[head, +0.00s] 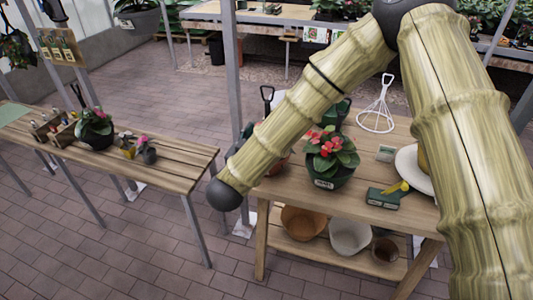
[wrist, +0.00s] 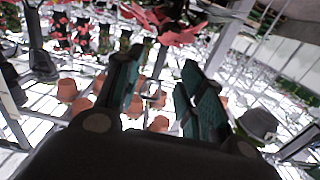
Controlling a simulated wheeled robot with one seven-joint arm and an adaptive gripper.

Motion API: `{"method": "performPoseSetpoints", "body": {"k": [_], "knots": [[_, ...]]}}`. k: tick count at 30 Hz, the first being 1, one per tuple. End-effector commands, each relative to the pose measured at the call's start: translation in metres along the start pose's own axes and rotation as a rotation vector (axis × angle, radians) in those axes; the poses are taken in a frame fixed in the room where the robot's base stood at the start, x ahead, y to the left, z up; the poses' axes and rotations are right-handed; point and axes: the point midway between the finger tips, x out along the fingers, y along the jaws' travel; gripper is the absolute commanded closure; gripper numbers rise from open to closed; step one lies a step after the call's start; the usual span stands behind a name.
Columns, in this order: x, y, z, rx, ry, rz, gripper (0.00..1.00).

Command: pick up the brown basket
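No thing in view is clearly a brown basket. The closest match is a round brown, basket-like vessel (head: 303,222) on the lower shelf of the right wooden table in the head view, partly hidden by the tabletop. I cannot tell whether it is a basket or a pot. My gripper (wrist: 160,75) is open in the wrist view, its two dark fingers with teal pads apart and nothing between them. In the head view I cannot make the gripper out clearly around my arm's dark end.
A white pot (head: 350,237) and a small brown pot (head: 385,251) share the lower shelf. A red-flowered plant (head: 331,158) and a green box (head: 386,196) stand on the tabletop. A slatted bench (head: 165,160) stands left. Orange pots (wrist: 67,90) show in the wrist view.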

Motion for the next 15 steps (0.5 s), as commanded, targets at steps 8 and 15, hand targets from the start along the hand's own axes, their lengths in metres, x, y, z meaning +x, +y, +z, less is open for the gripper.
{"method": "performPoseSetpoints", "body": {"k": [8,15], "knots": [[0.019,-0.01,-0.008,0.002,0.01,-0.001,0.61],[0.049,-0.01,-0.007,0.002,0.01,-0.002,0.61]]}}
